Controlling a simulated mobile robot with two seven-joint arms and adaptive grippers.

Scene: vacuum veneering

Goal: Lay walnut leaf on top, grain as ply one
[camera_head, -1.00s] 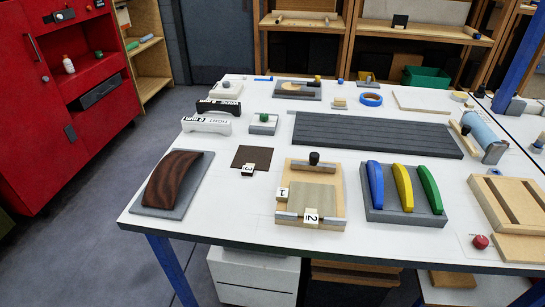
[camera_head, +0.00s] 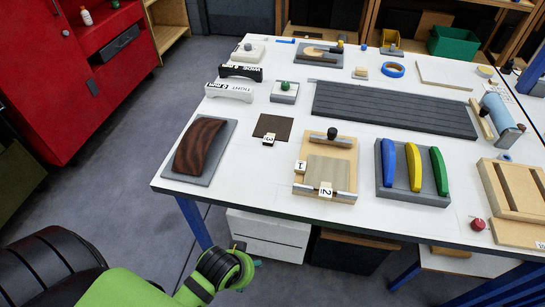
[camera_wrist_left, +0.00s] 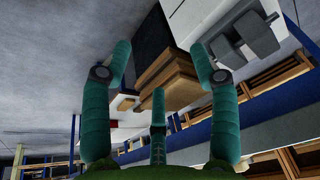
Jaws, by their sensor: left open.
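A dark brown square leaf (camera_head: 273,124) lies flat on the white table, with a white tag marked 3 (camera_head: 268,140) at its front edge. To its right stands a pale wooden board (camera_head: 340,146) with a tan square sheet (camera_head: 327,169) on it. Tags marked 1 (camera_head: 301,166) and 2 (camera_head: 326,189) and a black knob (camera_head: 332,133) are on the board. The sheet's grain is too fine to tell. My left arm is low in front of the table; its gripper is open and empty in the left wrist view (camera_wrist_left: 160,62). My right gripper is out of view.
A curved dark wooden form (camera_head: 199,145) lies on a grey slab to the left. Blue, yellow and green curved pieces (camera_head: 415,166) stand on a grey tray at the right. A grooved grey panel (camera_head: 395,109) lies behind. The table's front edge is near my arm.

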